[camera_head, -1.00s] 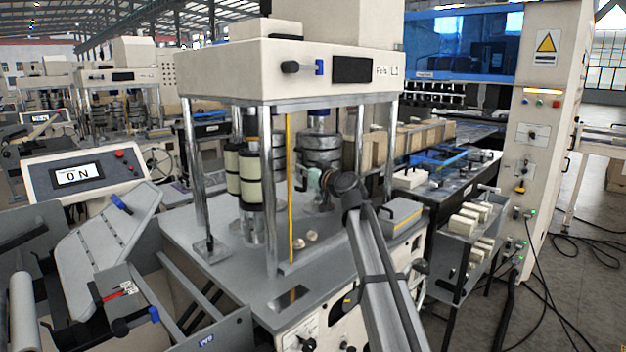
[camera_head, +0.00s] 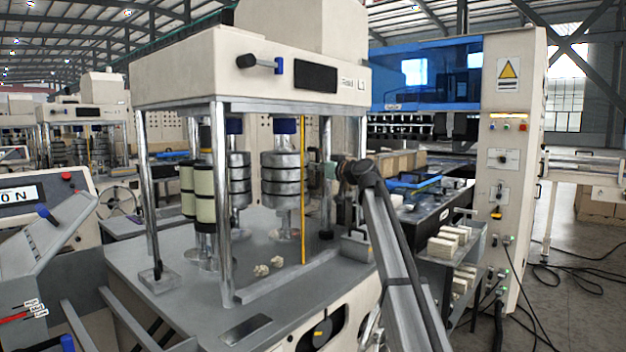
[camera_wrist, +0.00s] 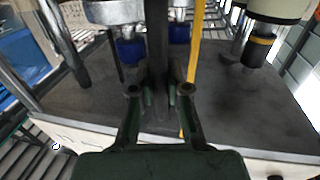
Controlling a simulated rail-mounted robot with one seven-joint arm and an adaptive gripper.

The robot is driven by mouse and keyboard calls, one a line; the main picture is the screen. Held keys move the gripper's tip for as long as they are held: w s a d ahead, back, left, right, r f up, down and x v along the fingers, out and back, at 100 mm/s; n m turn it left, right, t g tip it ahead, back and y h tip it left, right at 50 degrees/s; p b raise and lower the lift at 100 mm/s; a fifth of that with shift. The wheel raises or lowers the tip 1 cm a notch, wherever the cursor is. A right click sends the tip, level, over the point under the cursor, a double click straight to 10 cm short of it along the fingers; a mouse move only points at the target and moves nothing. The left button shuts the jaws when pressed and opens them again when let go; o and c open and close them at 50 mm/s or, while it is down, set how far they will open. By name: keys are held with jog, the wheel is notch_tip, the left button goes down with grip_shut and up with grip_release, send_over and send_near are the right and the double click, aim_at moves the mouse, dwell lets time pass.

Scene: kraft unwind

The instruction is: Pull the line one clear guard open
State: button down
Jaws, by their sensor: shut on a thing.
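The clear guard shows mainly by its yellow vertical edge strip (camera_head: 303,190) on the front of the near press; the pane itself is hard to see. The strip stands well right of the front left post, above the grey deck. In the wrist view, a dark upright handle bar (camera_wrist: 157,50) runs between the fingers of my gripper (camera_wrist: 160,92), which is shut on it. The yellow strip (camera_wrist: 196,45) is just right of the bar there. In the head view my gripper (camera_head: 331,175) is at the press's right front, its fingertips partly hidden by my wrist.
Metal rollers (camera_head: 284,180) and cream rolls (camera_head: 204,195) stand inside the press. Two small pale scraps (camera_head: 268,267) lie on the deck (camera_head: 180,300). A shelf of pale blocks (camera_head: 448,242) and a tall control cabinet (camera_head: 510,180) are to the right. Cables trail on the floor.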

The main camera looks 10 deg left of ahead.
jog(key=shift+w+d, duration=0.3)
jog(key=shift+w, duration=0.3)
jog(key=c, duration=1.1)
grip_release()
jog(key=shift+c, duration=0.2)
jog(key=shift+s, duration=0.1)
jog(key=v, duration=1.2)
